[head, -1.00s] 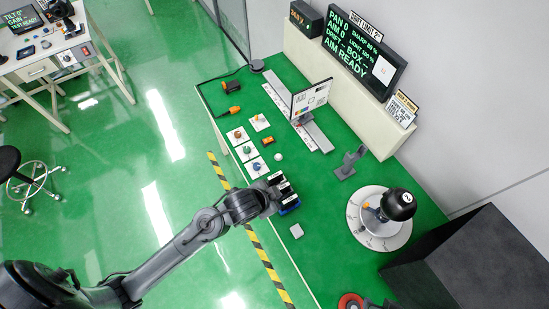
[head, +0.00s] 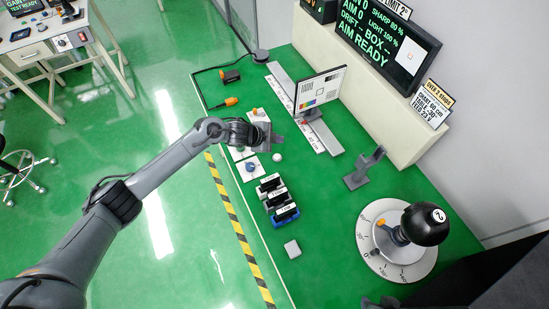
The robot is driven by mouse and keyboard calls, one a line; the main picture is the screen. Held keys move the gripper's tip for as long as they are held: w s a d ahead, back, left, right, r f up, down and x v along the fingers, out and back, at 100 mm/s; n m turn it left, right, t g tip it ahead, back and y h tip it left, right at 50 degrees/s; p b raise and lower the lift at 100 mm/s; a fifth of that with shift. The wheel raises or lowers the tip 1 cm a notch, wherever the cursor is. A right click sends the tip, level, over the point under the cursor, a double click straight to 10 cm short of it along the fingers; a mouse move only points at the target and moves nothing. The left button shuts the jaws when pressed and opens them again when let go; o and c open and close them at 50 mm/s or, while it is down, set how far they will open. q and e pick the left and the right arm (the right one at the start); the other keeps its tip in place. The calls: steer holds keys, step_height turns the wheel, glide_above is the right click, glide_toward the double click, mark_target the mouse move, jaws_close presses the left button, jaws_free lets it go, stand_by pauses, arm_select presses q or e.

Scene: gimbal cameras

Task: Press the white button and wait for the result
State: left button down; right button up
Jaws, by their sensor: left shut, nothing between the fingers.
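A small white dome (head: 277,157), which looks like the white button, sits on the green bench just right of the white plates with coloured knobs. My left gripper (head: 277,138) is shut and empty. It is above the knob plates, just behind the white dome in the picture. It hides some of the plates, while a plate with a blue knob (head: 250,167) shows below it. I cannot tell its height over the bench. The dark screen (head: 378,38) at the back reads "AIM READY". My right gripper is not in view.
A chart panel (head: 319,91) stands on a rail. A black ball on a round dial (head: 370,250) is at the right. Orange-tipped plugs lie at the back left.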

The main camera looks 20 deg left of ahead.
arm_select(q)
steer(key=shift+w+a, duration=0.15)
steer(key=shift+a, duration=0.15)
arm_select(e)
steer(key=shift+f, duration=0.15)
arm_select(q)
steer(key=shift+f, duration=0.15)
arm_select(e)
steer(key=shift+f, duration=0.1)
arm_select(q)
steer(key=b, duration=0.6)
glide_above(275, 158)
step_height(275, 158, down, 6)
steer(key=shift+w+f, duration=0.1)
steer(key=shift+f, duration=0.15)
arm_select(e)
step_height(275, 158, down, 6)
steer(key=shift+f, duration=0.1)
arm_select(q)
steer(key=shift+f+b, duration=0.75)
steer(key=shift+f, duration=0.3)
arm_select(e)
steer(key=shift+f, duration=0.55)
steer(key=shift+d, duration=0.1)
